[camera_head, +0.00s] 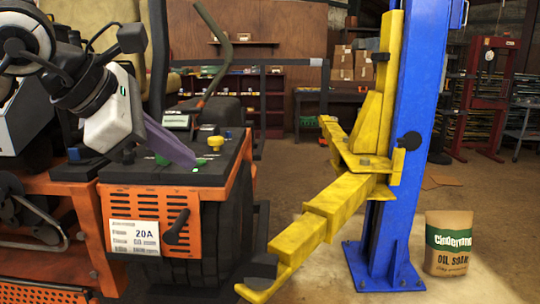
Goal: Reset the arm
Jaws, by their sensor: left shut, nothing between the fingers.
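The yellow lift arm (335,205) reaches from its carriage on the blue lift post (401,150) down and toward the left front. Its dark-padded end (262,268) is low, close to the right side of the orange and black mower (150,215). My left gripper (129,153) comes in from the left, above the mower's control panel, and its fingers are shut with nothing between them. The gripper is well apart from the yellow arm. My right gripper is not in view.
The mower fills the left side, with a tall bent lever (215,60) rising behind its panel. A paper oil soak bag (449,243) stands on the floor right of the post's base. A red press frame (492,95) stands at the back right.

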